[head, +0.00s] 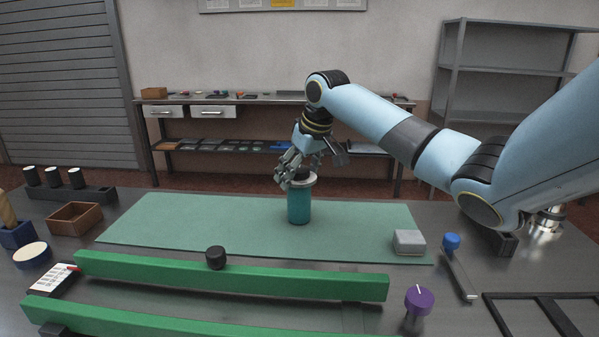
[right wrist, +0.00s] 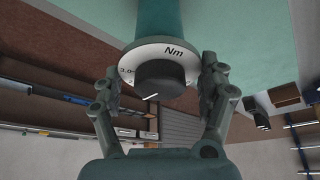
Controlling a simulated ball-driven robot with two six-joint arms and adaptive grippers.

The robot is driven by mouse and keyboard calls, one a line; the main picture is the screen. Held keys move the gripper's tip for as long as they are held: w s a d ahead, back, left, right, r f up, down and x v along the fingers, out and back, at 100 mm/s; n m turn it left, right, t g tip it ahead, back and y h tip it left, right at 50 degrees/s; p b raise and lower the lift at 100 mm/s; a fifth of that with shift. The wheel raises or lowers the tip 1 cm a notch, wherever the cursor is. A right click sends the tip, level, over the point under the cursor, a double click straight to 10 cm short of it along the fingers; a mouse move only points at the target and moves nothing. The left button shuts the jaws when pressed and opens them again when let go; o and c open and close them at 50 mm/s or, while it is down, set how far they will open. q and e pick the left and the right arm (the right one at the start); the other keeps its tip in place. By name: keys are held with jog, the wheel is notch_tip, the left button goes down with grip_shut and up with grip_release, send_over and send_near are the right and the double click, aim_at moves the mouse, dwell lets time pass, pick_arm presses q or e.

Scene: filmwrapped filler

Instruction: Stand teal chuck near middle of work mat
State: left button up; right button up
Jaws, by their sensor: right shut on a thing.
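The teal chuck (head: 299,207) is an upright teal cylinder with a pale collar and dark top, at about the middle of the green work mat (head: 190,222) in the head view. Its base appears to be at the mat; I cannot tell whether it touches. My right gripper (head: 298,178) is shut on its top from above. In the right wrist view, the fingers of the right gripper (right wrist: 165,88) sit either side of the pale collar marked "Nm" of the teal chuck (right wrist: 158,22). My left gripper is not in view.
A grey-white block (head: 408,241) sits at the mat's right front corner. Green rails (head: 230,278) with a black knob (head: 215,257) run along the front. A purple knob (head: 418,300) and a blue-topped tool (head: 452,242) lie to the right. A wooden box (head: 75,218) stands left.

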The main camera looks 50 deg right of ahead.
jog(key=o, duration=1.7)
jog(key=v, duration=1.2)
jog(key=shift+a+r, duration=0.1)
